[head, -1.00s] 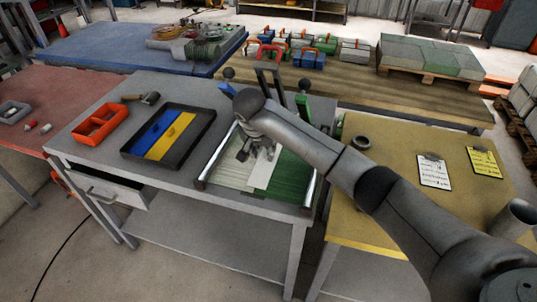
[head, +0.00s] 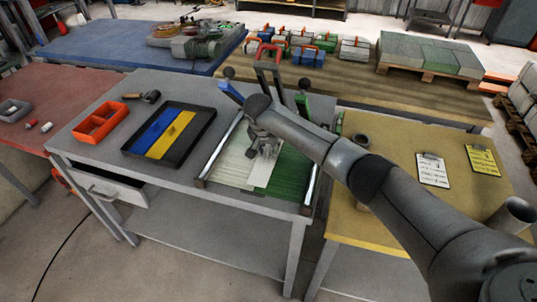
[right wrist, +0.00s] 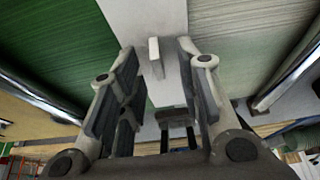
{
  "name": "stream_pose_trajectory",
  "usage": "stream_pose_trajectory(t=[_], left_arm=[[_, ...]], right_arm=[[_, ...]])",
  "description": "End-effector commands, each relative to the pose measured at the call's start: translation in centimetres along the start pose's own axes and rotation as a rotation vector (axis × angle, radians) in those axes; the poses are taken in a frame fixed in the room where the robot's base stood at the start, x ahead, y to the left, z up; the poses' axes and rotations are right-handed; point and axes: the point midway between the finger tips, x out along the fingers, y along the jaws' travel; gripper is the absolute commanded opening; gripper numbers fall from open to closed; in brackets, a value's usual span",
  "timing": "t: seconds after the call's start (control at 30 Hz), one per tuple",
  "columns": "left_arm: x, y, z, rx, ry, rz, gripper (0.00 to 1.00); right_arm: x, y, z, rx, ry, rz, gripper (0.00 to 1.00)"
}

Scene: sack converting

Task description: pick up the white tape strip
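The white tape strip (head: 262,174) lies on the work surface along the seam between a pale ribbed sheet (head: 232,160) and a green ribbed sheet (head: 290,172). In the right wrist view the strip (right wrist: 143,22) runs down between the sheets, with a small raised white tab (right wrist: 155,57) on it. My right gripper (head: 264,150) is over the strip. Its fingers (right wrist: 157,60) are open, one on each side of the tab, with gaps visible on both sides. The gripper hides the strip's far part in the head view. My left gripper is not in view.
Metal rails (head: 222,147) flank the sheets. A black tray (head: 203,126) with blue and yellow strips and an orange bin (head: 100,121) stand to the left. A yellow table (head: 400,205) with clipboards is at the right. An upright dark frame (head: 268,76) stands behind.

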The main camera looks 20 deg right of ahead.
Motion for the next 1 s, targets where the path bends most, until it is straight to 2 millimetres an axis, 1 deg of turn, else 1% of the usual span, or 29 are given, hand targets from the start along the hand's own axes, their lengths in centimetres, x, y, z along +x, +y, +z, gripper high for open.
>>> stream_pose_trajectory(t=[0.13, 0.17, 0.3, 0.4, 0.77, 0.87, 1.0], left_arm=[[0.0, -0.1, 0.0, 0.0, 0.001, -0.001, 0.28], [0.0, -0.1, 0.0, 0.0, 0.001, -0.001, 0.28], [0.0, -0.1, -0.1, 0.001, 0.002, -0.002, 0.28], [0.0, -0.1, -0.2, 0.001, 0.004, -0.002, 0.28], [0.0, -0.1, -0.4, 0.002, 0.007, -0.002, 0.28], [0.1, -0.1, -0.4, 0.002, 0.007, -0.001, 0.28], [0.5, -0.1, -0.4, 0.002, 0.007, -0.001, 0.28]], right_arm=[[0.0, 0.0, 0.0, 0.0, 0.0, 0.0, 0.32], [0.0, 0.0, 0.0, 0.0, 0.0, 0.0, 0.3], [0.0, 0.0, 0.0, 0.0, 0.0, 0.0, 0.12], [0.0, 0.0, 0.0, 0.0, 0.0, 0.0, 0.0], [-0.1, 0.0, 0.0, 0.0, 0.0, 0.0, 0.0], [-0.4, 0.0, -0.1, 0.0, 0.0, 0.0, 0.0], [-1.4, 0.0, -0.6, 0.001, 0.001, -0.002, 0.0]])
